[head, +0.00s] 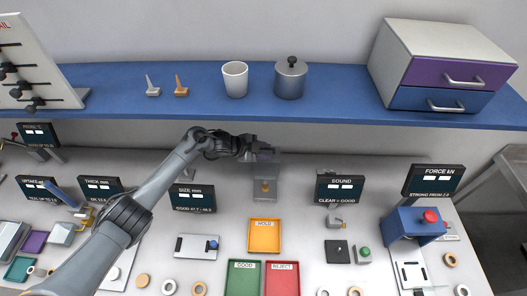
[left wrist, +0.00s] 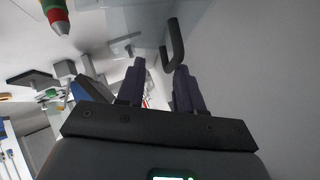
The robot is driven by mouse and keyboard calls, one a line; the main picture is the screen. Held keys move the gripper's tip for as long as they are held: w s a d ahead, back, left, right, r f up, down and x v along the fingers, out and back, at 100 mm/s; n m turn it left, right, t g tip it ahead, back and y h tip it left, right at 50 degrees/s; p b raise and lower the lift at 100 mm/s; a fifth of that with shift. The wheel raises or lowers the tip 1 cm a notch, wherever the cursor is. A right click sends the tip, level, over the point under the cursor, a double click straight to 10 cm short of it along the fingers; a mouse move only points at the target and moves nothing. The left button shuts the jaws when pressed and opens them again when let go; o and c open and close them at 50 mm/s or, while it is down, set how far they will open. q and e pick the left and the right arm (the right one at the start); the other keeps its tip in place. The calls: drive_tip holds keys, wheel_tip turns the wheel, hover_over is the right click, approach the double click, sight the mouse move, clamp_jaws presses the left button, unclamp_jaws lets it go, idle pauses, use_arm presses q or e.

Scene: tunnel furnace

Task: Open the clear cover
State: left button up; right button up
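The clear cover (head: 258,178) looks like a see-through grey box at the back middle of the bench, with a small orange thing (head: 266,186) showing in its lower part. My left gripper (head: 262,153) is at the top of the cover. In the left wrist view its two fingers (left wrist: 158,70) are apart with nothing between them. A dark curved handle (left wrist: 174,45) is just beyond the fingertips, nearer the right finger. A clear panel (left wrist: 125,20) shows behind it. I cannot tell whether a finger touches the handle. My right gripper is not in view.
A blue shelf (head: 330,107) runs above the bench, with a white cup (head: 235,79), a lidded pot (head: 291,78) and a drawer unit (head: 440,66). An orange tray (head: 264,236) lies in front of the cover. Display signs (head: 193,198) stand on both sides.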

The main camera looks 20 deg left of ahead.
use_arm(q)
drive_tip(key=v, duration=0.7)
drive_tip(key=shift+s+a, duration=0.2)
drive_tip(key=shift+r, duration=0.1)
